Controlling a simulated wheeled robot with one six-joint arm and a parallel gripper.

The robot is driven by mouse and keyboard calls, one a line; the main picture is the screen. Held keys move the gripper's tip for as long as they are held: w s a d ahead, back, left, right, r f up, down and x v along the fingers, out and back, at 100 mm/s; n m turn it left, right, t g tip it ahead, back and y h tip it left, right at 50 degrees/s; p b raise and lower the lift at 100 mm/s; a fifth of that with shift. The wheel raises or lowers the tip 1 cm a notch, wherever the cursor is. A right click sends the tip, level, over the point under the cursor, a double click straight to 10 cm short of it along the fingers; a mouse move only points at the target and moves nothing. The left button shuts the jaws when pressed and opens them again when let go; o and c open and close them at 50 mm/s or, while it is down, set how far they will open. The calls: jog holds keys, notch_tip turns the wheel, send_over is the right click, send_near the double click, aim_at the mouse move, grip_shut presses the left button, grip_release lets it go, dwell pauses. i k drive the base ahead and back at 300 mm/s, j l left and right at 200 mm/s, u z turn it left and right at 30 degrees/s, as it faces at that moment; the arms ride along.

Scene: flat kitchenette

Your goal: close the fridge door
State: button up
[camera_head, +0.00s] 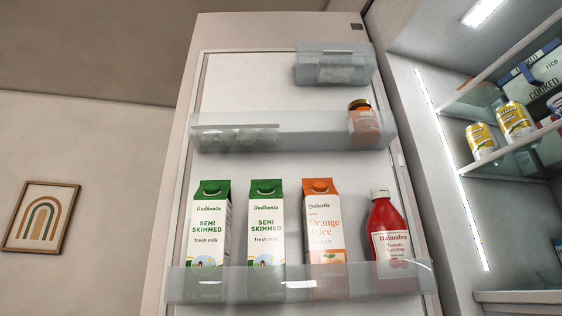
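The fridge door (240,80) stands open, and its inner side faces me in the middle of the view. Its shelves hold two green-capped milk cartons (208,240), an orange juice carton (323,235), a red ketchup bottle (388,235) and a jar (364,122). The lit fridge interior (440,200) shows at the right, past the door's right edge. The door's outer side and handle are hidden. My gripper is not in this view.
Fridge shelves at the right hold yellow cans (514,120) and rice packages (545,70). A framed rainbow picture (41,217) hangs on the wall to the left of the door. The floor is out of view.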

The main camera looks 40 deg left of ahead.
aim_at(252, 104)
jog(key=i+j+u, duration=0.25)
jog(key=j+u, duration=0.25)
jog(key=i+j+u, duration=0.65)
jog(key=u, duration=0.3)
jog(key=i+j+u, duration=0.15)
jog(key=i, duration=0.4)
jog(key=i+j+u, duration=0.15)
jog(key=i, duration=0.45)
jog(key=i+z, duration=0.3)
jog(key=z, duration=0.2)
jog(key=i+j+z, duration=0.2)
jog(key=z, duration=0.3)
jog(key=i+j+z, duration=0.3)
jog(key=z, duration=0.15)
